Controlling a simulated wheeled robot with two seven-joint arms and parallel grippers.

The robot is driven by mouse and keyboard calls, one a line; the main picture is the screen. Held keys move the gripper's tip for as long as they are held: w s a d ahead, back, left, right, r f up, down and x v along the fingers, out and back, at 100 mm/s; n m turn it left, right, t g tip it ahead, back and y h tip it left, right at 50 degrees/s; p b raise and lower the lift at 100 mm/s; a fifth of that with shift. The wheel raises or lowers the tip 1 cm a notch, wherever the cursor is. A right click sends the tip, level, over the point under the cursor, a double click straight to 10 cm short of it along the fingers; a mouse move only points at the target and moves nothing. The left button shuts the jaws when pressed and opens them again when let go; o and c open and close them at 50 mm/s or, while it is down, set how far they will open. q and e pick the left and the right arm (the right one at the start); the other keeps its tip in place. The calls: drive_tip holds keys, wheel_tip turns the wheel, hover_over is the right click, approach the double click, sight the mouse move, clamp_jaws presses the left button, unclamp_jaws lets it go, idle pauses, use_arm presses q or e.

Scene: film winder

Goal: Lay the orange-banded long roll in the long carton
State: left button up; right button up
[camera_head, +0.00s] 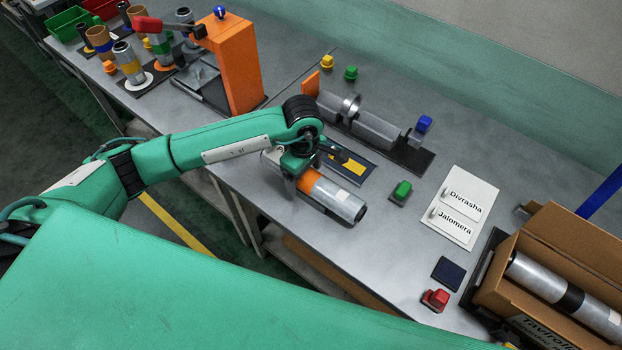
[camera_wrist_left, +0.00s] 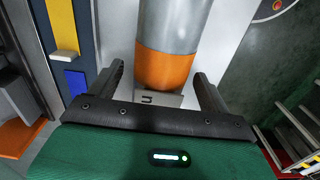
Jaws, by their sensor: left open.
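The orange-banded long roll (camera_head: 333,196) is a silver cylinder with a dark end, lying on the grey bench in the head view. Its orange band is at the end near my left gripper (camera_head: 296,176). In the left wrist view the roll (camera_wrist_left: 172,25) runs away from me, with its orange end between the two open fingers (camera_wrist_left: 158,76). I cannot tell whether a finger touches it. The long carton (camera_head: 578,232) is open brown cardboard at the right, and a silver roll with a black band (camera_head: 568,296) lies in it. My right gripper is not in view.
A white label card (camera_head: 463,207), a dark blue pad (camera_head: 448,273) and a red button (camera_head: 435,300) lie between the roll and the carton. A metal winder (camera_head: 365,125) stands behind the roll. An orange machine (camera_head: 232,62) and upright rolls stand at the far left.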

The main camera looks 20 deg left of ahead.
use_arm(q)
drive_tip(key=c, duration=1.4)
drive_tip(key=shift+r, duration=0.1)
